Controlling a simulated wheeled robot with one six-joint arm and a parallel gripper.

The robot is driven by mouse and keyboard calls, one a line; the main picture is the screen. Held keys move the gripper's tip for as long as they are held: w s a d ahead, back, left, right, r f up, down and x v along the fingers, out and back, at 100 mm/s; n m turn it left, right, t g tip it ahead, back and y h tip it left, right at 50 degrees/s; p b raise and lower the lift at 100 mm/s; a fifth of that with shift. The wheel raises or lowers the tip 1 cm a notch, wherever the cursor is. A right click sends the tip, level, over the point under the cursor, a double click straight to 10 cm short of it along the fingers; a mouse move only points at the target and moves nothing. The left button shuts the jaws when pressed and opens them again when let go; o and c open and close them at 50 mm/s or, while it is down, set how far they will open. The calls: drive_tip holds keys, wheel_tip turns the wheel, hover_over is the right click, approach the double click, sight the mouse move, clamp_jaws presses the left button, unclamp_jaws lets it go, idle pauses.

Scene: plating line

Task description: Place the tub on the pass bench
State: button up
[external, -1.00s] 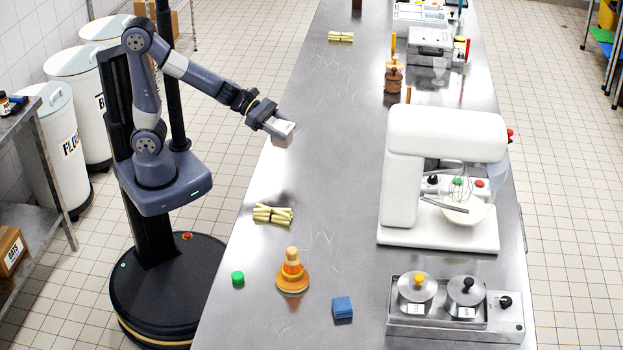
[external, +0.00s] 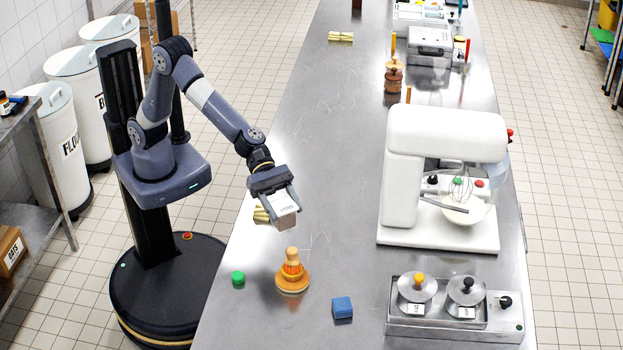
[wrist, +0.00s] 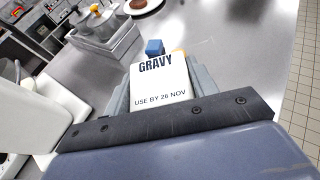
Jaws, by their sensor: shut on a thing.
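My gripper (external: 284,202) is shut on a white tub (external: 282,212) and holds it above the steel bench (external: 345,180), near its left edge. In the wrist view the tub (wrist: 160,82) sits between the fingers, and its label reads "GRAVY, USE BY 26 NOV". In the external view the tub hangs in front of a pale tied bundle (external: 261,213), which it partly hides. The frames do not show the tub touching the bench.
A white mixer (external: 440,180) and a unit with two lidded pots (external: 455,308) line the right side. Bare steel lies between.

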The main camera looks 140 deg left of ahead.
drive_tip(key=w+d+m+h, duration=0.1)
drive_tip(key=w+d, duration=0.2)
drive_tip(key=d, duration=0.4)
drive_tip(key=w+d+f+m+h+p, duration=0.1)
drive_tip(key=w+d, duration=0.1)
drive_tip(key=d, duration=0.4)
drive_tip(key=w+d+m+h, duration=0.1)
drive_tip(key=w+d, duration=0.2)
drive_tip(key=d, duration=0.4)
drive_tip(key=shift+g, duration=0.4)
drive_tip(key=shift+f+b, duration=1.75)
drive_tip(key=shift+f, duration=3.35)
drive_tip(key=shift+f, duration=0.1)
drive_tip(key=shift+f, duration=0.15)
drive_tip(key=o, duration=1.1)
